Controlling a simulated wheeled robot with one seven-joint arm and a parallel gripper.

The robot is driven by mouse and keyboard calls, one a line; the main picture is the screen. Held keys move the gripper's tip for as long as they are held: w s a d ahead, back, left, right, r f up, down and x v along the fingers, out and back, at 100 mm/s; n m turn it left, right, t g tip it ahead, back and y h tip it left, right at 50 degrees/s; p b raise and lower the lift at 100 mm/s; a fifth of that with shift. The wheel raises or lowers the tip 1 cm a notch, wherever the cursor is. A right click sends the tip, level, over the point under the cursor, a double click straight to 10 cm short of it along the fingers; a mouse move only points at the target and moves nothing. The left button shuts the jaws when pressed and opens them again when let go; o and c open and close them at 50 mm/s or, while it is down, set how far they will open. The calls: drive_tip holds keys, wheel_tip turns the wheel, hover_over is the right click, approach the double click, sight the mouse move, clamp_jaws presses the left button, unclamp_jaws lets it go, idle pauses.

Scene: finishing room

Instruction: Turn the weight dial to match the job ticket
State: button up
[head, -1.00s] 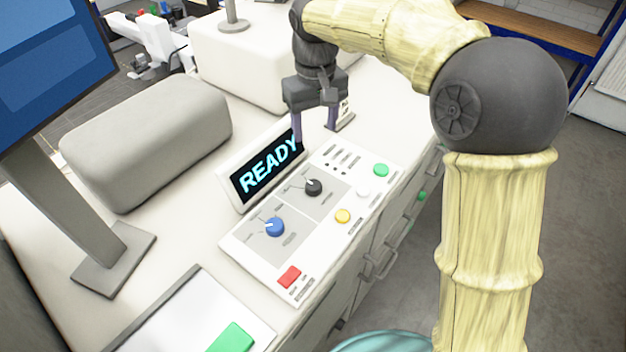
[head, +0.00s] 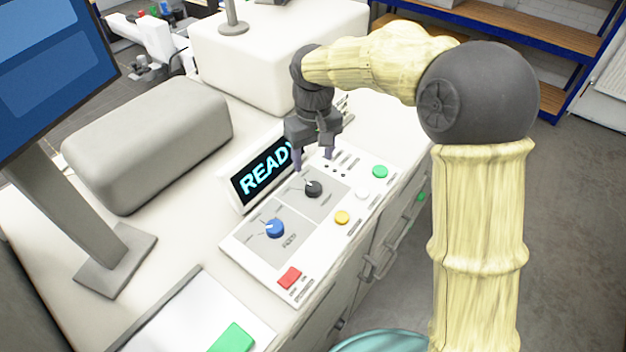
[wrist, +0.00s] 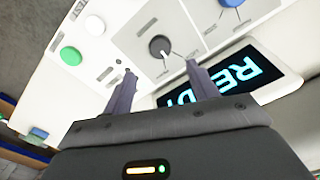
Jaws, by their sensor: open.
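The control panel (head: 257,250) has a black dial (head: 313,189) and a blue dial (head: 275,228), each with a light pointer on a grey field. Their labels are too small to read, so I cannot tell which is the weight dial. My gripper (head: 313,160) is open and empty, pointing down above the panel just behind the black dial. In the wrist view the black dial (wrist: 159,46) lies just beyond and between the fingertips (wrist: 160,70), apart from them. The blue dial (wrist: 230,2) is at the top edge. No job ticket is readable.
A display (head: 262,172) reading READY stands along the panel's back, close to my left finger. Green (head: 380,172), white (head: 363,194), yellow (head: 342,217) and red (head: 289,278) buttons line the panel. A grey padded block (head: 150,140) and a monitor stand (head: 115,260) are left.

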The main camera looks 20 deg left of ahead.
sight(313, 186)
wheel_tip(313, 186, down, 9)
drive_tip(key=shift+f+p, duration=0.15)
drive_tip(key=shift+p, duration=0.65)
drive_tip(key=shift+c, duration=0.5)
drive_tip(key=c, duration=0.9)
drive_tip(key=shift+n+p, duration=0.5)
drive_tip(key=shift+n, duration=2.2)
drive_tip(key=o, duration=1)
